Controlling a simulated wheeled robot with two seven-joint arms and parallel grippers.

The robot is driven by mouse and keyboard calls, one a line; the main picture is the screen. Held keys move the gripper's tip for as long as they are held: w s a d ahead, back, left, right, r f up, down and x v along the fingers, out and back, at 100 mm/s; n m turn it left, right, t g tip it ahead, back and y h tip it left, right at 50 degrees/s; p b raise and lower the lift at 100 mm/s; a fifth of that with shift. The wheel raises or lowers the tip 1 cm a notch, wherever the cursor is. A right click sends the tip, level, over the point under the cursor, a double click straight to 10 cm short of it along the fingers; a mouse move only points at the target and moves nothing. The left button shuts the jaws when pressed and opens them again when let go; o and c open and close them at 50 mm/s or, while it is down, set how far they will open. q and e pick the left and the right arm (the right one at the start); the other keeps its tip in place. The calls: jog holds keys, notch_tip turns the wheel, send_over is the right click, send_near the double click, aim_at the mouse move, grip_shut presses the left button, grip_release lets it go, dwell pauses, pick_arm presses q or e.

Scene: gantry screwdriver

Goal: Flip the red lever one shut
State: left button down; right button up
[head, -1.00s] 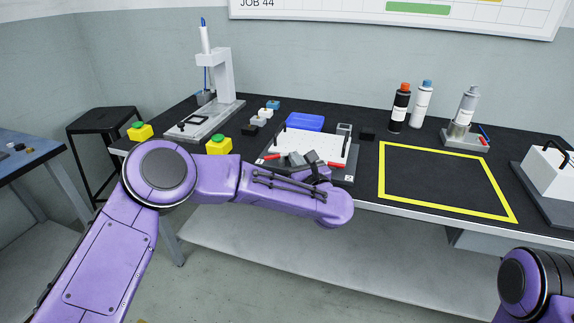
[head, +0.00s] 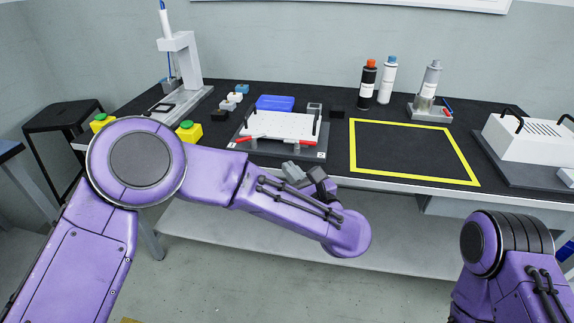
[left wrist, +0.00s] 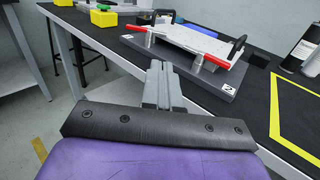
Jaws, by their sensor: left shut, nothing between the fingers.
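The fixture has a white plate (head: 278,126) with upright black handles on a dark grey base (head: 270,149). One red lever (head: 243,139) is at its front left, the other red lever (head: 306,148) at its front right. Both look low and near flat. In the left wrist view, the left lever (left wrist: 135,28) and right lever (left wrist: 216,60) sit beside silver posts. My left gripper (head: 293,172) is shut and empty, in front of the bench edge and apart from both levers. My right gripper is out of view.
Yellow blocks with green buttons (head: 188,131) stand left of the fixture, a blue tray (head: 275,103) behind it. A yellow-outlined area (head: 408,150) at the right is clear. Bottles (head: 368,84) stand at the back. A white box (head: 530,138) is far right.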

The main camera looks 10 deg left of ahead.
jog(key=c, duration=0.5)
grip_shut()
pick_arm(q)
jog(key=s+a+f+m+h, duration=0.2)
jog(key=a+f+m+h, duration=0.1)
jog(key=f+m, duration=0.65)
jog(key=s+a+f+m+h, duration=0.2)
jog(key=a+f+m, duration=0.2)
jog(key=f+m, duration=0.5)
jog(key=s+a+f+m+g+h, duration=0.1)
jog(key=s+a+f+m+g, duration=0.1)
jog(key=s+a+f+m, duration=0.35)
jog(key=s+a+f+m+g+h, duration=0.1)
jog(key=s+a+f+m+g, duration=0.2)
jog(key=s+f, duration=0.45)
jog(key=s+a+f+m+g, duration=0.2)
jog(key=s+a+m+g, duration=0.1)
jog(key=s, duration=0.6)
jog(key=s+a+f+m+g, duration=0.3)
jog(key=s+a+m, duration=0.2)
jog(key=s, duration=0.4)
jog(key=shift+a+f+m, duration=0.15)
jog(key=shift+f+m, duration=0.2)
jog(key=shift+m, duration=0.35)
